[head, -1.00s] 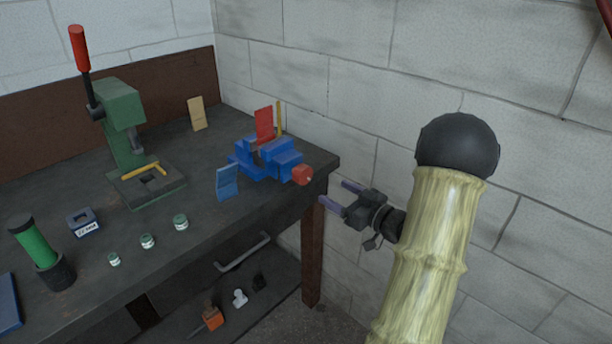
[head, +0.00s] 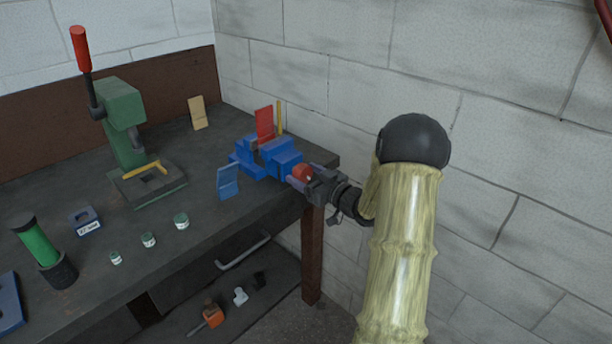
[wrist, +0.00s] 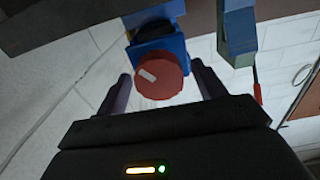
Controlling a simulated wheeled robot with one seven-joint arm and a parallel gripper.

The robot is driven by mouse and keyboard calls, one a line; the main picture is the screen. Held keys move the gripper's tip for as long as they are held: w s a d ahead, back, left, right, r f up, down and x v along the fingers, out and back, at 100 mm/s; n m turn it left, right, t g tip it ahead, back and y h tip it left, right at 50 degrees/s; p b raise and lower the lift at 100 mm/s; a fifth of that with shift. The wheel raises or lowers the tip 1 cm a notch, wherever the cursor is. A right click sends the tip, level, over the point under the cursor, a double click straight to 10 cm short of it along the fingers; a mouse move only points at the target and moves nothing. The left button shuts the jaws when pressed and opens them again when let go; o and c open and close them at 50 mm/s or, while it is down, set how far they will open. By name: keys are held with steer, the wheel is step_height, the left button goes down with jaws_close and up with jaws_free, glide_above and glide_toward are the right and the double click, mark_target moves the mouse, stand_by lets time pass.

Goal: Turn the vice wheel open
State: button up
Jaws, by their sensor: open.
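The blue vice (head: 280,157) sits at the right end of the dark workbench in the head view. Its red wheel (head: 301,173) faces my gripper and is partly covered by it. In the wrist view the red wheel (wrist: 161,78), with a pale mark on its face, lies between my two fingers in front of the blue vice body (wrist: 158,43). My gripper (head: 299,178) is open, with one purple finger on each side of the wheel. It also shows in the wrist view (wrist: 160,92). I cannot tell whether either finger touches the wheel.
The workbench (head: 205,235) carries a green press (head: 125,120), several small jars and a blue plate (head: 228,182) near the vice. A red plate (head: 264,124) and a yellow strip (head: 279,118) stand behind the vice. A block wall (head: 345,110) is close on the right.

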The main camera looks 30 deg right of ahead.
steer(key=c, duration=1)
steer(key=n+b, duration=0.2)
steer(key=b, duration=0.1)
steer(key=shift+f+n, duration=0.25)
steer(key=shift+n, duration=0.15)
steer(key=shift+r+n+b, duration=0.1)
steer(key=shift+n+b, duration=0.6)
steer(key=shift+b, duration=0.3)
steer(key=shift+r+n, duration=0.25)
steer(key=shift+n, duration=0.15)
steer(key=shift+w+a, duration=0.1)
steer(key=o, duration=1)
steer(key=shift+w, duration=0.1)
steer(key=shift+s+f, duration=0.1)
steer(key=shift+s, duration=0.1)
